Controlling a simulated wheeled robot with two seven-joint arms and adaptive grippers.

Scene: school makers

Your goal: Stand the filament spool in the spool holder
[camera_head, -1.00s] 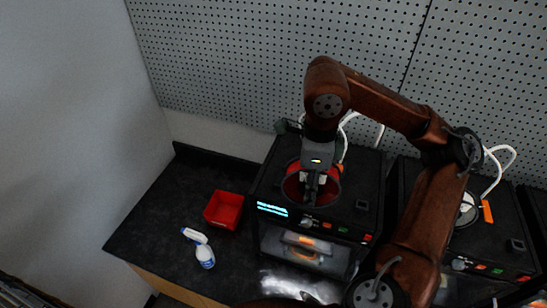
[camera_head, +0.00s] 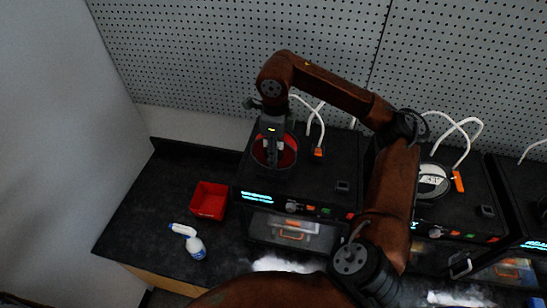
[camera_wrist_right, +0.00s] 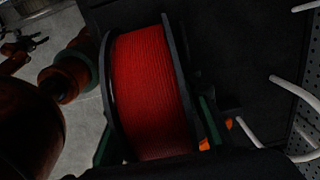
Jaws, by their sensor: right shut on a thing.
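The filament spool (camera_head: 289,150), red filament between dark flanges, is at the back left of the left printer's top. It fills the middle of the right wrist view (camera_wrist_right: 150,90). My right gripper (camera_head: 272,158) points down, shut on the spool. In the wrist view, dark green pieces that look like the spool holder (camera_wrist_right: 211,121) show on both sides of the spool's lower part. In the head view the holder is hidden behind the gripper and spool. I cannot tell whether the spool rests in it. My left gripper is not in view.
The left printer (camera_head: 315,185) has an orange clip (camera_head: 318,152) and white tubes beside the spool. Another printer with a white-faced spool (camera_head: 432,180) stands right. A red bin (camera_head: 209,200) and a white-blue bottle (camera_head: 195,247) are on the counter. A pegboard wall (camera_head: 240,60) is behind.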

